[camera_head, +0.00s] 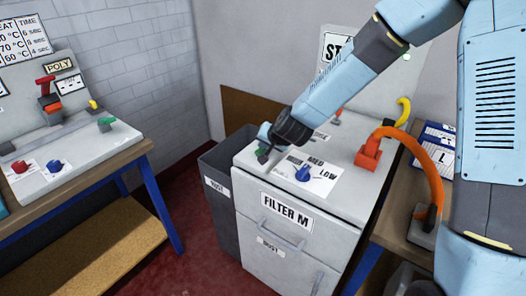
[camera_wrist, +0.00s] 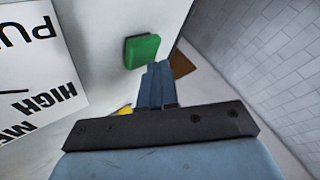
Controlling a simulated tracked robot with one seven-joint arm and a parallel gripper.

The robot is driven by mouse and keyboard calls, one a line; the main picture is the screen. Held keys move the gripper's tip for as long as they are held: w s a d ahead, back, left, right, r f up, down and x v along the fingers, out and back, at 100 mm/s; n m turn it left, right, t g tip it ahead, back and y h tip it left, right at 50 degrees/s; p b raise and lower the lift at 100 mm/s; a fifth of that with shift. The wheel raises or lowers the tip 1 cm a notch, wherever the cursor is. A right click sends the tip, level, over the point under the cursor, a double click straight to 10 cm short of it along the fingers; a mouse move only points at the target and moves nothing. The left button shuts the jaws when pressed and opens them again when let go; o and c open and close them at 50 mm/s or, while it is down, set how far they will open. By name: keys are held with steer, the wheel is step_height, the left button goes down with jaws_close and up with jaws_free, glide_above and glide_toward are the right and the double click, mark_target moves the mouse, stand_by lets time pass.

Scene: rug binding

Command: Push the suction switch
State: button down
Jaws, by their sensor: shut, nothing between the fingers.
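A green switch (camera_head: 262,152) sits on the top of the grey FILTER M cabinet (camera_head: 250,174), near its left edge. The same green block (camera_wrist: 142,50) shows in the wrist view, on a white surface beside a printed label. My gripper (camera_head: 264,134) is just above and behind the switch in the head view. In the wrist view my gripper's blue fingers (camera_wrist: 159,68) are closed together and empty. Their tips lie close to the right of the green block. I cannot tell whether they touch it.
A blue knob (camera_head: 304,173) sits on the MED/LOW label, right of the switch. An orange hose (camera_head: 430,165) with a red fitting (camera_head: 369,152) rises at the cabinet's right. A grey bin (camera_head: 217,192) stands left. A workbench (camera_head: 75,165) is farther left, with red floor between.

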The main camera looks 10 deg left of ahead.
steer(key=shift+f, duration=0.55)
stand_by(0.8)
steer(key=shift+r, duration=1)
steer(key=shift+r, duration=0.15)
step_height(320, 180, up, 6)
steer(key=shift+f, duration=0.15)
stand_by(0.3)
steer(key=shift+d, duration=0.1)
